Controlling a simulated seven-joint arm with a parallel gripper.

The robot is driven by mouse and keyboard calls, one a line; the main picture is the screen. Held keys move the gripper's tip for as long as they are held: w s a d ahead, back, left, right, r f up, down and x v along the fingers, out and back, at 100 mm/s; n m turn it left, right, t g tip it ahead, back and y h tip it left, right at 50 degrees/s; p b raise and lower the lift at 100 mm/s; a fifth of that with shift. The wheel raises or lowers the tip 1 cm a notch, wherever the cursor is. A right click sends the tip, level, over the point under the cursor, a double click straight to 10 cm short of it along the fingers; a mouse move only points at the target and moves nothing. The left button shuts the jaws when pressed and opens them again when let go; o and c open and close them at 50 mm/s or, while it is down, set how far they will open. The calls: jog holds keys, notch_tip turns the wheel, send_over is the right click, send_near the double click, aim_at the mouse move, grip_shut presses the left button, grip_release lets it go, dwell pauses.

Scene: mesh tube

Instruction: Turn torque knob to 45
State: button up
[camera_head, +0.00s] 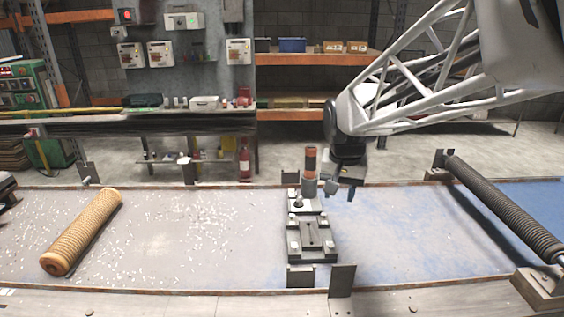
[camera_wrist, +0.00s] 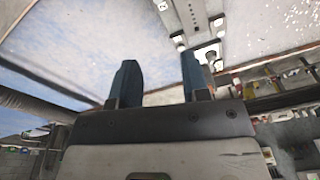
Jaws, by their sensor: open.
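A small upright cylinder (camera_head: 310,160) with orange and dark bands stands at the back end of a dark fixture (camera_head: 320,240) on the work surface; it may be the torque knob. I cannot read any scale or number on it. My gripper (camera_head: 341,190) is just right of the cylinder, near the fixture's back end, and its open jaws hold nothing. In the wrist view, the blue fingertips of my gripper (camera_wrist: 158,75) are spread apart with bare surface between them. Part of the fixture (camera_wrist: 190,18) shows past the right finger, with a small round fitting there.
A tan ribbed tube (camera_head: 80,232) lies on the left of the speckled surface (camera_head: 190,240). A dark ribbed roller (camera_head: 505,208) lies at the right. Metal brackets stand along the edges.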

jog(key=w+a+f+m, duration=0.1)
jog(key=w+f, duration=0.1)
jog(key=w, duration=0.4)
jog(key=w+a+f, duration=0.2)
jog(key=w, duration=0.4)
jog(key=m+g, duration=0.1)
jog(key=m, duration=0.1)
send_over(299, 199)
notch_tip(299, 199, down, 6)
jog(key=shift+f, duration=0.2)
jog(key=shift+w+f, duration=0.1)
jog(key=shift+f, duration=0.15)
jog(key=shift+f, duration=3.75)
grip_shut()
